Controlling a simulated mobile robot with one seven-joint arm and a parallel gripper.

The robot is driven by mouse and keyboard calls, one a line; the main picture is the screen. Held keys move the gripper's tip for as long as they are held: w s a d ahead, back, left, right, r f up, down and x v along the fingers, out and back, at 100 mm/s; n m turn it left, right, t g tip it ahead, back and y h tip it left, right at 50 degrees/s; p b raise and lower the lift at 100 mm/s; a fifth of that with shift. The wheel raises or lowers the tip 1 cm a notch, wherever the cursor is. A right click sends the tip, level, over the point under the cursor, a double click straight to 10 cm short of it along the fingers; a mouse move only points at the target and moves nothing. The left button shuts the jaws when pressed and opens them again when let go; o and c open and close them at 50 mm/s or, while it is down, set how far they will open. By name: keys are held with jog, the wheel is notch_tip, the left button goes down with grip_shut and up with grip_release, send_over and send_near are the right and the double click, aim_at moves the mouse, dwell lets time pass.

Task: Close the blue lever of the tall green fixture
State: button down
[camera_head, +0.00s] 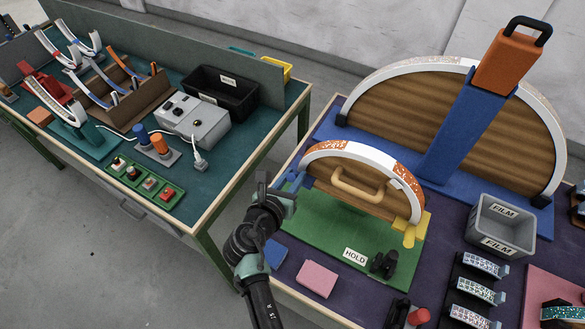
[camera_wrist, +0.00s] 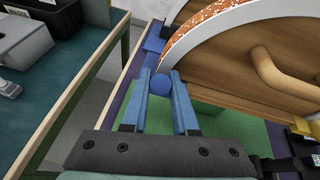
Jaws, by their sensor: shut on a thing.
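The green fixture (camera_head: 345,232) has a flat green base and an upright wooden half-round form (camera_head: 365,185) with a tan handle. A white arc strip with orange glitter (camera_head: 385,157) lies over its curved edge. The blue lever (camera_head: 297,179) is at the left end of the arc. In the wrist view the blue lever's round end (camera_wrist: 160,84) sits between my two fingers. My gripper (camera_wrist: 162,97) is shut on it; in the head view my gripper (camera_head: 280,190) is at the fixture's left end. The fingers partly hide the lever, so its exact angle is unclear.
A yellow lever (camera_head: 412,230) is at the arc's right end. A black clamp (camera_head: 383,264) and HOLD label (camera_head: 355,256) are at the front. A larger arc fixture (camera_head: 420,110) with a blue arm stands behind. A grey FILM bin (camera_head: 502,224) is to the right.

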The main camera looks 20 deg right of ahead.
jog(key=shift+r, duration=0.1)
jog(key=c, duration=0.7)
grip_release()
jog(key=v, duration=1.3)
jog(key=shift+d, duration=0.1)
